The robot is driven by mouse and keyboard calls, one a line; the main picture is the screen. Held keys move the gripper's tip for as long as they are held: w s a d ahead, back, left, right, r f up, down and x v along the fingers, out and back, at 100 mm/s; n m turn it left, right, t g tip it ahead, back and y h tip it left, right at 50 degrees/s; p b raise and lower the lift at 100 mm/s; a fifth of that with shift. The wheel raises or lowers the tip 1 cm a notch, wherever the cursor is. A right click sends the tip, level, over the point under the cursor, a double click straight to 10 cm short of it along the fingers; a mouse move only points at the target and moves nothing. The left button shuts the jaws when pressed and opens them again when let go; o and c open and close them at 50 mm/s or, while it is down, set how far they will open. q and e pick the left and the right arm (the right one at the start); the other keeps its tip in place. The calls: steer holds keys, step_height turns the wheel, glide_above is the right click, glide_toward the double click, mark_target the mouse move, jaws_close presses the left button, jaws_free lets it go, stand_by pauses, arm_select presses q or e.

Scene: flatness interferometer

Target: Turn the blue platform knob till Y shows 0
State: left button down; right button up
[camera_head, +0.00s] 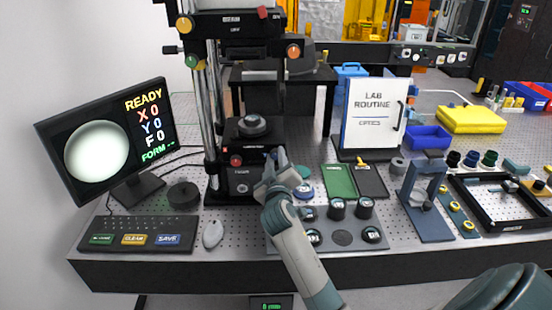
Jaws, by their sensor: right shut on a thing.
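The monitor (108,140) at the left shows a plain pale disc and the lines READY, X 0, Y 0, F 0 and FORM --. The interferometer (240,180) stands right of it, with a dark round part on its platform (252,126) and a red knob (236,160) at its front. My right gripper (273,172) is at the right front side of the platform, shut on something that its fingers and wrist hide. From its place this is the blue platform knob, which I cannot see itself. My left gripper is out of view.
A keyboard (138,233) and a mouse (213,234) lie in front of the monitor. Several dark round pieces stand in a grey tray (290,240) beside my right forearm. A green pad (338,181), a white sign (373,113) and a blue stand (425,200) are further right.

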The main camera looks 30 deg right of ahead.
steer(key=o, duration=1)
steer(key=shift+o, duration=0.2)
steer(key=shift+s+a+f, duration=0.1)
steer(key=shift+s+a, duration=0.15)
steer(key=shift+s, duration=0.1)
steer(key=b+v, duration=0.5)
steer(key=v, duration=1.1)
steer(key=shift+s+a, duration=0.2)
